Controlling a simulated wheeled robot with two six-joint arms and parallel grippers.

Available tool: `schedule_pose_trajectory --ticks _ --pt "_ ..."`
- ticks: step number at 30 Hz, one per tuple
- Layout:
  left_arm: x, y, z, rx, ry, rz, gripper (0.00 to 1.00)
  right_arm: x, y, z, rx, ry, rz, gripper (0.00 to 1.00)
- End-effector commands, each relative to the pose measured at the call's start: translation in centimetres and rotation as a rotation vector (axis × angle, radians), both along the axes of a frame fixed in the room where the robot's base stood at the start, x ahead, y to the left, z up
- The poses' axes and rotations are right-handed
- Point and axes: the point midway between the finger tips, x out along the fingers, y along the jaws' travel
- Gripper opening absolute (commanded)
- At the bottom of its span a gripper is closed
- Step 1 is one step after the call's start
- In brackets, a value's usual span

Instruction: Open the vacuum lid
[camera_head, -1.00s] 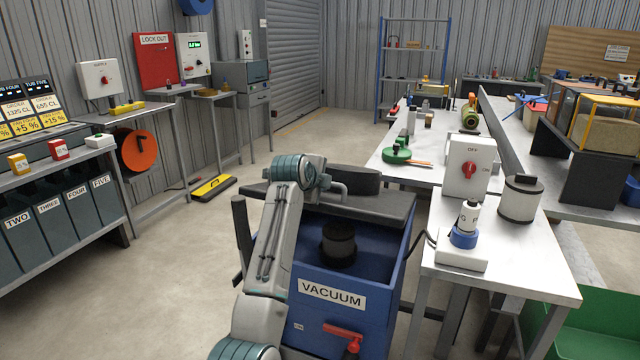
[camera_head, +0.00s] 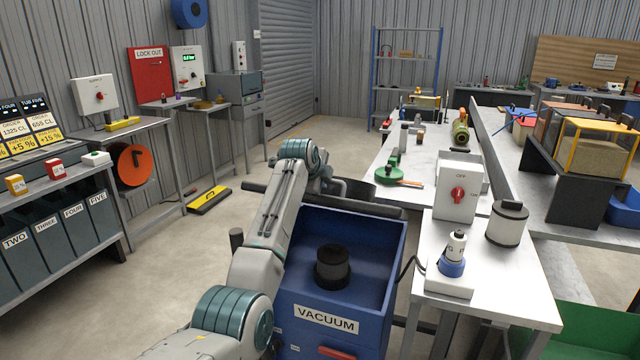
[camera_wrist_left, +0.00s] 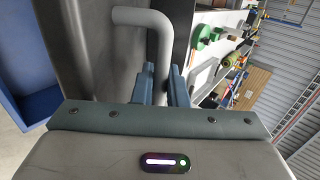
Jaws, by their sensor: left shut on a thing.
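The blue vacuum (camera_head: 377,300) stands in front of me, its top uncovered, with a black round part (camera_head: 332,268) showing inside. Its dark grey lid (camera_head: 372,207) is tipped up at the back and seen nearly edge-on. My left arm reaches over the vacuum's left side to the lid. In the left wrist view, my left gripper (camera_wrist_left: 161,86) is shut on the grey bent lid handle (camera_wrist_left: 146,18), with the lid face (camera_wrist_left: 90,45) beside it. In the head view, the fingertips are largely hidden. My right gripper is not in view.
A white bench (camera_head: 520,285) with a red-knobbed switch box (camera_head: 458,190), a canister (camera_head: 507,224) and a small blue-based bottle (camera_head: 453,256) stands close on the right. Bins (camera_head: 50,225) line the left.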

Motion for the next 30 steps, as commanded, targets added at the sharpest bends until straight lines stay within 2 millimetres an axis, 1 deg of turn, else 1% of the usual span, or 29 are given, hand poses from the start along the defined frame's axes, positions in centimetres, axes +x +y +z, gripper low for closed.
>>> schedule_pose_trajectory --ticks 1,4,12,30 --pt "0.3 -0.1 0.8 -0.001 -0.002 0.0 0.0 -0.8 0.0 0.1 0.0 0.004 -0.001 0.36" --pt "0.7 -0.2 1.3 -0.001 -0.002 0.0 0.0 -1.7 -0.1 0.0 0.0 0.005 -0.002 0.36" --pt "1.6 -0.5 2.2 -0.001 -0.003 0.0 0.0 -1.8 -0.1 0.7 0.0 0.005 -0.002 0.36" --pt "1.9 -0.6 2.4 -0.001 -0.003 0.0 0.0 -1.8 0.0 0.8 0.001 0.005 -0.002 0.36"
